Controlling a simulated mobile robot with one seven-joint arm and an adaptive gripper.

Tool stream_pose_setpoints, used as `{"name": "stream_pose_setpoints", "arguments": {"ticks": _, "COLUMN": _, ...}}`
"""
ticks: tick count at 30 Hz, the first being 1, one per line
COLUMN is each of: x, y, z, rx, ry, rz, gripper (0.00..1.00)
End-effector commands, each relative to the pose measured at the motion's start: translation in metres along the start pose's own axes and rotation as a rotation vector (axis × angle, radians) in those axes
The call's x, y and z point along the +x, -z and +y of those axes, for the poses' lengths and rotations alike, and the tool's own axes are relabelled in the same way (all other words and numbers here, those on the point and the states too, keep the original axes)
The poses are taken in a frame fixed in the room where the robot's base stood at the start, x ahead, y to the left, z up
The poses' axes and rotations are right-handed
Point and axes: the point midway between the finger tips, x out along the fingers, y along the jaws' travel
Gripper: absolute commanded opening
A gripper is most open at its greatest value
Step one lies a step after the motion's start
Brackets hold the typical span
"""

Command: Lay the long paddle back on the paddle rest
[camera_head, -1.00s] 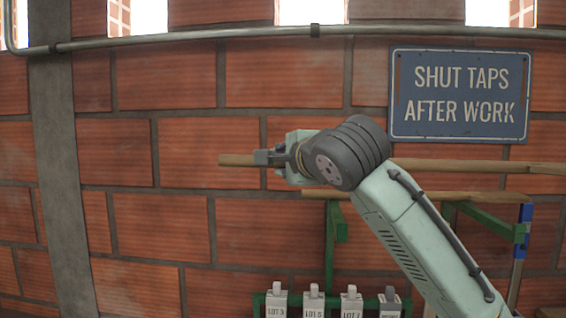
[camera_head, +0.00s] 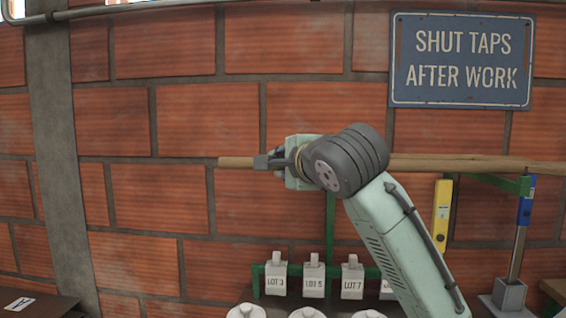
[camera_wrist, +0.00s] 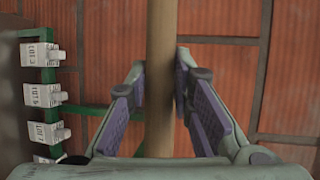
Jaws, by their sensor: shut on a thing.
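The long paddle (camera_head: 236,162) is a wooden shaft held roughly level in front of the brick wall. It passes behind my wrist and runs on to the right edge of the head view, so its far end is out of view. My gripper (camera_head: 264,161) is shut on the shaft near its left end. In the wrist view the shaft (camera_wrist: 161,40) runs between the two purple-padded fingers. A green bracket (camera_head: 505,183), seemingly part of the paddle rest, shows just under the shaft at the right. Whether shaft and bracket touch cannot be told.
White blocks marked with lot numbers (camera_head: 313,279) sit on a green frame below my arm. A yellow tool (camera_head: 442,217) and a blue-topped pole (camera_head: 526,200) stand at the right. A sign (camera_head: 460,60) hangs above. The wall at left is clear.

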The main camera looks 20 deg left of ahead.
Motion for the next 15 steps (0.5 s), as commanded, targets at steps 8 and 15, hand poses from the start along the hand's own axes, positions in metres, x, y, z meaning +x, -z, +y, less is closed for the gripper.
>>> {"name": "stream_pose_setpoints", "arguments": {"ticks": 8, "x": 0.0000, "y": -0.0002, "z": 0.0016, "rx": -0.005, "ry": 0.001, "rz": 0.001, "gripper": 0.00}}
{"name": "stream_pose_setpoints", "arguments": {"ticks": 15, "x": 0.0002, "y": 0.0000, "z": 0.0017, "rx": -0.003, "ry": 0.001, "rz": 0.001, "gripper": 0.32}}
